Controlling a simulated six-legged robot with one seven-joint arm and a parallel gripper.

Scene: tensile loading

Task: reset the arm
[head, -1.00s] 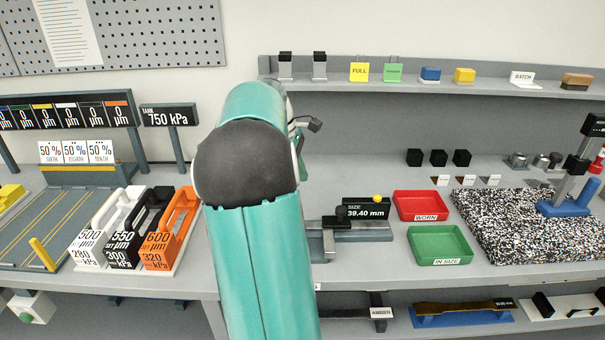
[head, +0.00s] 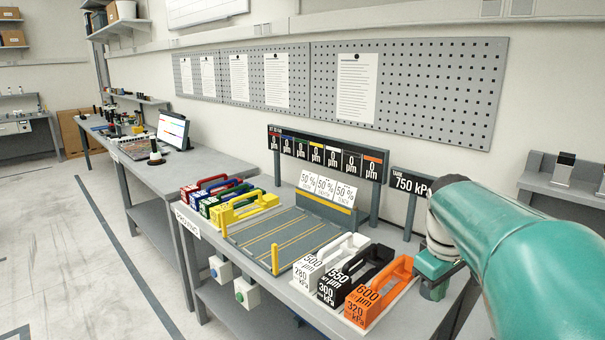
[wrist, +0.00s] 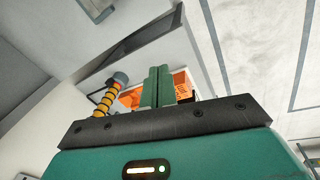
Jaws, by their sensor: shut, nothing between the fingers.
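My arm's teal link fills the right side of the head view. My gripper (wrist: 158,88) shows in the wrist view as two green fingers pressed together, with nothing between them. In the head view the end of my arm is partly hidden behind its own link, near the orange 600 µm block (head: 378,292). Orange parts also show behind the fingers in the wrist view, partly hidden.
A white 500 µm block (head: 327,262) and a black 550 µm block (head: 352,272) stand beside the orange one. A yellow-lined grey bed (head: 285,238) lies left of them. A pegboard (head: 410,90) is on the wall. Open floor (head: 80,270) lies at left.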

